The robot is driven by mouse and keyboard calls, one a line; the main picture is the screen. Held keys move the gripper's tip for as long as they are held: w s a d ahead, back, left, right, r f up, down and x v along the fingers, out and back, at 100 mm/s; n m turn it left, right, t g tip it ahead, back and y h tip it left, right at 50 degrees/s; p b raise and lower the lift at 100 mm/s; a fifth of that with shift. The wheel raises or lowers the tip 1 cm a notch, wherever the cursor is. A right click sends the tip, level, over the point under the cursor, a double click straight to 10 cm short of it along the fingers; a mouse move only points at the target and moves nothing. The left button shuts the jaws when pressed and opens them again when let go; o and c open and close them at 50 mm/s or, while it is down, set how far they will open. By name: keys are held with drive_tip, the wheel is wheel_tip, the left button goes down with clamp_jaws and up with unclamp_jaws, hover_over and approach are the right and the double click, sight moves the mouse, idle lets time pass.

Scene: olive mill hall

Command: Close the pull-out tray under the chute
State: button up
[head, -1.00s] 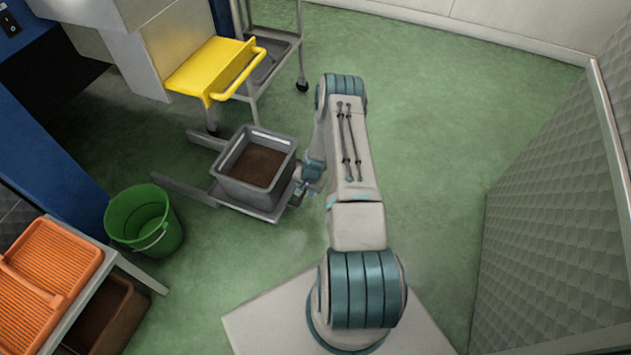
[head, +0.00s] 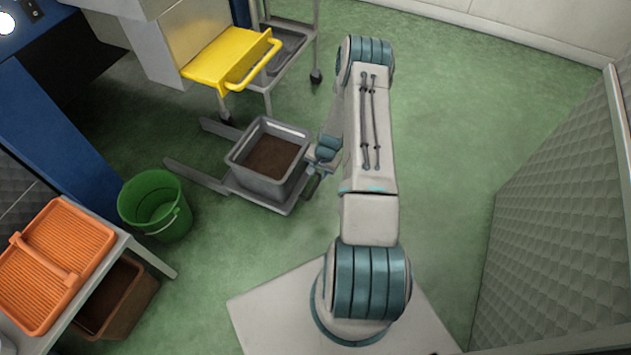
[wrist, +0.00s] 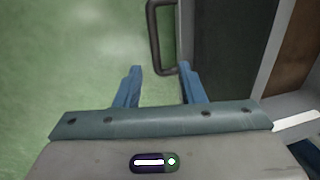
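The pull-out tray (head: 285,207) is a low grey frame on two rails, standing out over the green floor. A grey bin (head: 265,187) with brown contents sits on it. The tray's dark bar handle (wrist: 153,40) shows in the wrist view, ahead of my gripper (wrist: 161,78). My gripper's two blue fingers are apart, and the handle's near end appears between their tips. I cannot tell whether they touch it. In the head view my gripper is at the tray's right end, partly hidden by my arm.
A yellow chute-like piece with a handle (head: 225,62) stands above and behind the tray. A grey cart (head: 285,45) is beside it. A quilted panel (head: 570,200) is at right.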

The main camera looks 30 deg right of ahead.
sight(315, 187)
wheel_tip(315, 187, up, 4)
drive_tip(key=s, duration=0.1)
drive_tip(key=f+b, duration=0.2)
drive_tip(key=f, duration=0.2)
drive_tip(key=w+f+b, duration=0.1)
drive_tip(key=f+b, duration=0.1)
drive_tip(key=f, duration=0.3)
drive_tip(key=f+b, duration=0.1)
drive_tip(key=f, duration=0.3)
drive_tip(key=shift+w+a+f+b, duration=0.25)
drive_tip(key=shift+w+a+b, duration=0.05)
drive_tip(key=shift+a+b, duration=0.1)
clamp_jaws()
